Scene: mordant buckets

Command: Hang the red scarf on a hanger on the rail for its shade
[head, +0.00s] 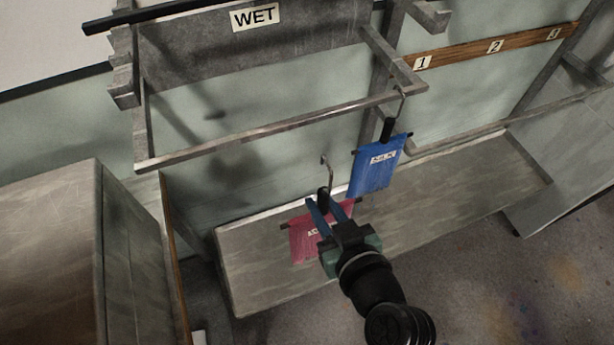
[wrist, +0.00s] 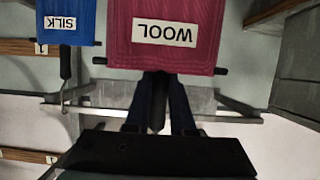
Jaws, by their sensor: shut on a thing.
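The red scarf (head: 303,252) hangs from a dark hanger with a grey hook (head: 327,168). My gripper (head: 323,204) is shut on the dark stem of this hanger, above the scarf. In the wrist view the red scarf (wrist: 205,57) carries a WOOL label, and my gripper's fingers (wrist: 158,105) flank the stem. The hook stands up below the WET rail (head: 260,136) and looks apart from it. A blue scarf (head: 380,166) labelled SILK hangs on another hanger at this rail's right end; it also shows in the wrist view (wrist: 68,15).
A WET sign (head: 255,16) marks the grey frame above the rail. A wooden board numbered 1, 2, 3 (head: 470,58) and another rail (head: 485,128) are at the right. A long bench (head: 262,275) lies below. A grey cabinet (head: 50,240) stands left. The rail's left stretch is free.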

